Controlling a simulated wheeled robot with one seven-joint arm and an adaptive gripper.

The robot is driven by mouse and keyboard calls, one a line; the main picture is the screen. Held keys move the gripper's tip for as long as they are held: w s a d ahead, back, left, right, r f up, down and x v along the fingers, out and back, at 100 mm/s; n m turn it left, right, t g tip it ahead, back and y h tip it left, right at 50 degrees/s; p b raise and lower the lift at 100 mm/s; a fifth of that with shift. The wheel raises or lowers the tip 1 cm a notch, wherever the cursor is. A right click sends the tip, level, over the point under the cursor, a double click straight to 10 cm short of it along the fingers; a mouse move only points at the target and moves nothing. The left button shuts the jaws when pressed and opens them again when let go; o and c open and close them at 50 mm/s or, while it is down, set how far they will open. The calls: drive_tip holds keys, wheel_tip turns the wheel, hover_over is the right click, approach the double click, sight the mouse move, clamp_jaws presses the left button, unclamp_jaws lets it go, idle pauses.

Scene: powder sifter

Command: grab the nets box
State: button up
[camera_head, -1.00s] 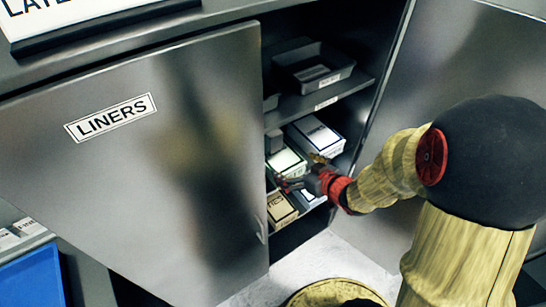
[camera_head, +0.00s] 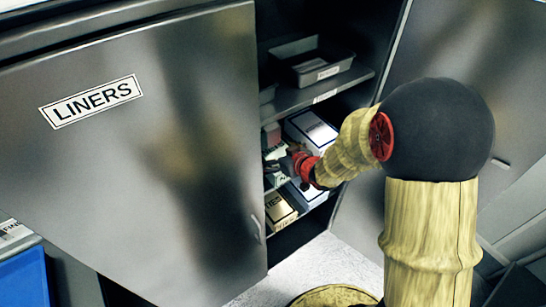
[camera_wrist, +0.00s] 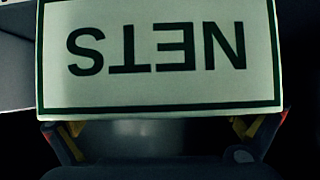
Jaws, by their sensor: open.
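The nets box fills the upper part of the wrist view, its pale label (camera_wrist: 160,88) reading NETS upside down. My gripper (camera_wrist: 162,132) is open, with one finger towards each side of the box's near edge. Whether the fingers touch the box cannot be told. In the head view my gripper (camera_head: 277,168) reaches into the cabinet at the lower shelf, among the boxes. The nets box is mostly hidden there behind my gripper and wrist.
A box labelled in part TIES (camera_head: 279,210) sits in front of my gripper, and a white-topped box (camera_head: 312,130) stands behind. A grey tray (camera_head: 318,65) is on the upper shelf. The LINERS door (camera_head: 130,160) stands close on the left.

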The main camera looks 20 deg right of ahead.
drive_tip(key=shift+r, duration=0.1)
drive_tip(key=c, duration=0.4)
drive_tip(key=c, duration=0.7)
drive_tip(key=shift+c, duration=0.3)
